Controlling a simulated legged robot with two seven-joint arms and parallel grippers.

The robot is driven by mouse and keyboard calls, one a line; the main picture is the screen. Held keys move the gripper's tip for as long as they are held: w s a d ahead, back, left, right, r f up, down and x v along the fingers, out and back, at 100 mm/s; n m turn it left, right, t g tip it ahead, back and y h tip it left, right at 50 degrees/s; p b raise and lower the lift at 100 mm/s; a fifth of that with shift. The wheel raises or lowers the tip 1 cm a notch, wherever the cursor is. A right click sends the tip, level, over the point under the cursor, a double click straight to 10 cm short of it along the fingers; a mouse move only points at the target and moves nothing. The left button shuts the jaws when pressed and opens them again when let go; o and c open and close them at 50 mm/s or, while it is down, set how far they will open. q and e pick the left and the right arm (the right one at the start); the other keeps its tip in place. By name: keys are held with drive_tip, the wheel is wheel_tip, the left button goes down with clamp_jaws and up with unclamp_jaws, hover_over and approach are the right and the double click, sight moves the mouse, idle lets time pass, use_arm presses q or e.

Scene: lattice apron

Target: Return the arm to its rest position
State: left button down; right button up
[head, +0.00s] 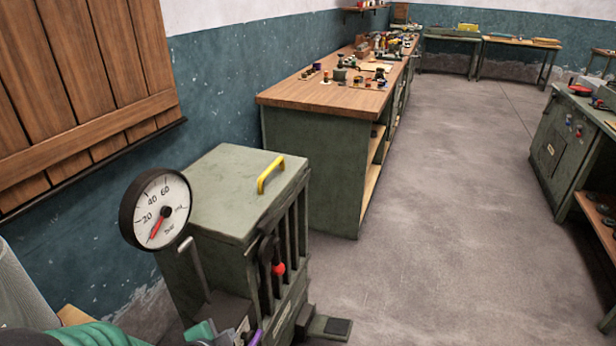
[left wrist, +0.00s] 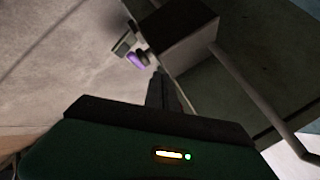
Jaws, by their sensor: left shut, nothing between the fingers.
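My left arm, with green sleeve-like links, comes in at the bottom left of the head view. Its gripper (head: 228,337) is low at the bottom edge, partly cut off, in front of the green machine (head: 215,190). In the left wrist view the dark fingers (left wrist: 160,88) are together with nothing between them. They point toward the machine's dark box (left wrist: 180,30) and a small purple part (left wrist: 137,58); I cannot tell whether they touch. My right gripper is in neither view.
The machine carries a round gauge (head: 156,209), a yellow handle (head: 270,174) and a red-knobbed lever (head: 278,269). A pipe (left wrist: 262,105) runs close to the gripper. A cluttered wooden-topped bench (head: 310,93) stands behind, and another cabinet (head: 560,145) at right. The floor (head: 450,230) between is clear.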

use_arm(q)
drive_tip(key=s+n+g+y, duration=0.1)
drive_tip(key=s+n+g, duration=0.5)
drive_tip(key=s+n, duration=0.65)
drive_tip(key=w+p+v, duration=0.3)
drive_tip(key=p+v, duration=1.4)
drive_tip(key=shift+d+r+p, duration=0.3)
drive_tip(key=shift+r, duration=0.2)
